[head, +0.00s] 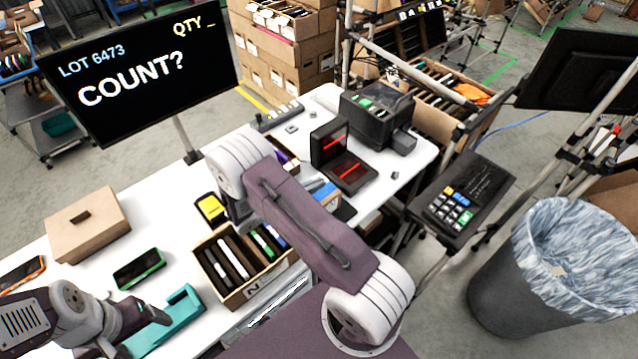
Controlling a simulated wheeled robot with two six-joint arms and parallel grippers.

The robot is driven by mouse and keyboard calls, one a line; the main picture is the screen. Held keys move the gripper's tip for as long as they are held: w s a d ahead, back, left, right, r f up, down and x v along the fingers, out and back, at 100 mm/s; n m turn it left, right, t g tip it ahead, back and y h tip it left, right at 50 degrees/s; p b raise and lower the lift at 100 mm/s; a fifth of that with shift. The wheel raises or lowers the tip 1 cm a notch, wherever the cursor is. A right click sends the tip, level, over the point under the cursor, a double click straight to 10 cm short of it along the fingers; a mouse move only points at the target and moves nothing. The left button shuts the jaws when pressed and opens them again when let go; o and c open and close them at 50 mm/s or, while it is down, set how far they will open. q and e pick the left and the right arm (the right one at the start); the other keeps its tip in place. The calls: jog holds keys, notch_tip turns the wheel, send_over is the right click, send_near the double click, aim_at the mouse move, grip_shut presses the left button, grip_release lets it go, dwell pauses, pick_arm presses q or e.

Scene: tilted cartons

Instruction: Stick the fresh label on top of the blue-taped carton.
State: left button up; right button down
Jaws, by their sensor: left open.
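My left gripper (140,318) is open at the lower left, close to a teal holder (168,318) on the white table; I cannot tell whether they touch. My right arm crosses the middle of the view, and its gripper is mostly hidden behind the arm's own links. A blue patch (323,192) shows beside my right arm, but I cannot tell whether it is tape on a carton. I cannot make out a fresh label.
An open carton (250,290) with slim devices stands at the table's front edge. A green-edged phone (139,268) lies left of it. A black printer (376,115), a red-lit scanner (345,165), a keypad (462,198) and a lined bin (545,285) are to the right. A monitor (140,75) stands behind the table.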

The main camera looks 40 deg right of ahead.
aim_at(315, 197)
jog(key=shift+a+f, duration=0.2)
jog(key=shift+f, duration=0.05)
jog(key=shift+a+f+b, duration=0.45)
jog(key=shift+f+b, duration=0.2)
jog(key=shift+b, duration=0.2)
jog(key=f+b, duration=0.1)
jog(key=f, duration=0.1)
jog(key=f+b, duration=0.2)
jog(key=shift+d, duration=0.4)
jog(key=shift+a+f, duration=0.1)
jog(key=shift+f, duration=0.1)
pick_arm(q)
jog(key=f, duration=0.2)
jog(key=a+f, duration=0.1)
jog(key=f, duration=0.2)
jog(key=shift+f, duration=0.1)
pick_arm(e)
jog(key=shift+a, duration=0.1)
pick_arm(q)
jog(key=shift+d, duration=0.1)
jog(key=shift+f+b, duration=0.2)
jog(key=shift+b, duration=0.1)
pick_arm(e)
jog(key=shift+f, duration=0.25)
jog(key=c, duration=1.6)
grip_release()
